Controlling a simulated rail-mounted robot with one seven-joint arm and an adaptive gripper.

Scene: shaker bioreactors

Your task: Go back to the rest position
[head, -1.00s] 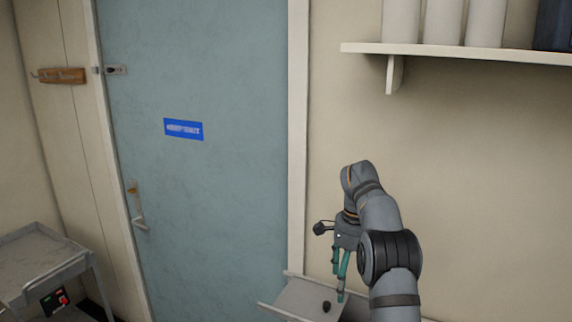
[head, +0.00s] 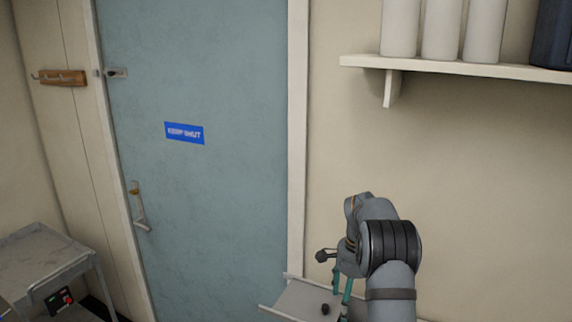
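My gripper (head: 341,298) hangs at the end of my grey arm in the lower right of the head view, with its teal fingers pointing down. The two fingers show side by side with a gap between them, and I see nothing held there. The fingertips are over or in front of a pale tray-like surface (head: 290,300) with a small dark knob (head: 325,309) on it. My arm hides the right part of that surface.
A blue-grey door (head: 215,190) with a blue sign (head: 184,133) fills the middle. A wall shelf (head: 450,68) with white cylinders (head: 442,30) and a dark container (head: 553,35) is at upper right. A grey cart (head: 45,262) stands at lower left. The wall between shelf and arm is clear.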

